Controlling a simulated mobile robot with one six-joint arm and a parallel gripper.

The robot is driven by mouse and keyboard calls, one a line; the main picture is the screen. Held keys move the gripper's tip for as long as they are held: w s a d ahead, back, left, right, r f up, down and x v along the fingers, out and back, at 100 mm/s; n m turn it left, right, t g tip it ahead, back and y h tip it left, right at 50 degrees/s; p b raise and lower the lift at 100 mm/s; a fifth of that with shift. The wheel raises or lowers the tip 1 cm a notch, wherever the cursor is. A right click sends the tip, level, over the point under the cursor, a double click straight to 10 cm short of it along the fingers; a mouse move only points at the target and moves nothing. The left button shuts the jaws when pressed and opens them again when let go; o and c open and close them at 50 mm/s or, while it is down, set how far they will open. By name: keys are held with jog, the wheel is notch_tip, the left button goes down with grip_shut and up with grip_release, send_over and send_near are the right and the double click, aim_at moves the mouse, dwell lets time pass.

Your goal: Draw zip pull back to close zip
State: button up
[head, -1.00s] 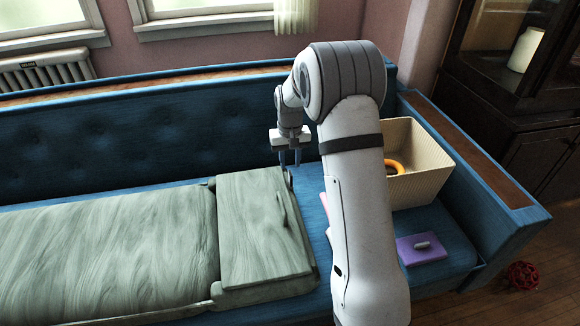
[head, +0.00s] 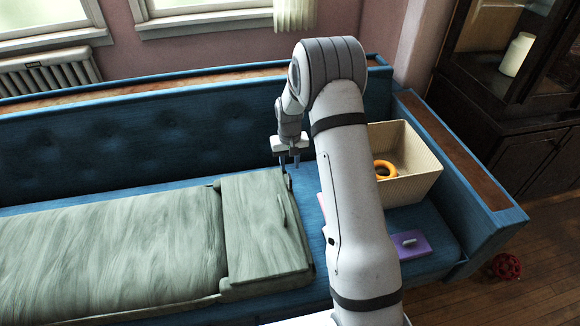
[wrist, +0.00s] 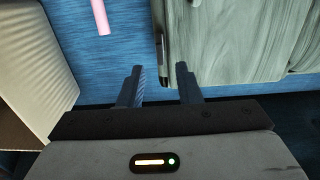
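A pale green bedroll-like case (head: 110,250) with a boxy end section (head: 255,240) lies on the blue sofa seat. In the wrist view, the case's end section (wrist: 225,40) fills the upper right. A narrow dark piece with a lighter tip, which looks like the zip pull (wrist: 161,50), lies along its side edge. My gripper (head: 289,162) is at the end section's back corner, fingers pointing down. In the wrist view, my gripper (wrist: 159,70) is open, and the dark piece shows between the fingertips. I cannot tell whether they touch it. The zip line is not clear.
A cream basket (head: 425,185) with an orange ring (head: 384,170) stands to the right on the sofa. A purple block (head: 410,246) and a pink stick (wrist: 100,17) lie near it. The tufted backrest (head: 130,150) rises behind my gripper. A red ball (head: 506,266) is on the floor.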

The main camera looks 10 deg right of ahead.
aim_at(290, 176)
jog(key=shift+f+b, duration=0.45)
jog(key=shift+f, duration=3.55)
grip_shut()
